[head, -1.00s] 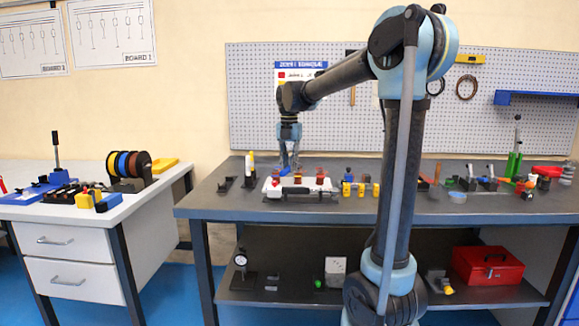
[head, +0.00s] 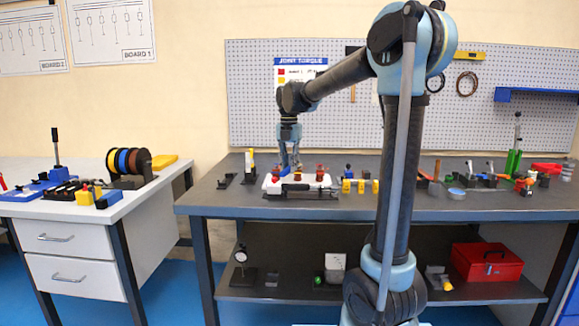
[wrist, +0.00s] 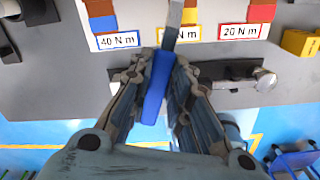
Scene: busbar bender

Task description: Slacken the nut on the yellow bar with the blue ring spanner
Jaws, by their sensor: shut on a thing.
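My gripper (wrist: 157,88) is shut on the blue handle (wrist: 157,85) of the ring spanner in the wrist view. The spanner's grey shank (wrist: 171,28) points away from me, over the white label strip, and leaves the top edge. The yellow bar (wrist: 189,16) stands just right of the shank, between the blue-marked and red-marked bars. The spanner's ring end and the nut are out of the wrist view. In the head view my gripper (head: 290,160) is low over the white block (head: 276,187); the spanner is too small to make out there.
A dark bar fixture (wrist: 228,76) with a silver end lies just in front of the block. Labels read 40 N m (wrist: 119,40) and 20 N m (wrist: 239,32). Yellow pieces (head: 361,187) stand right of the block. A dark stand (head: 226,181) is at its left.

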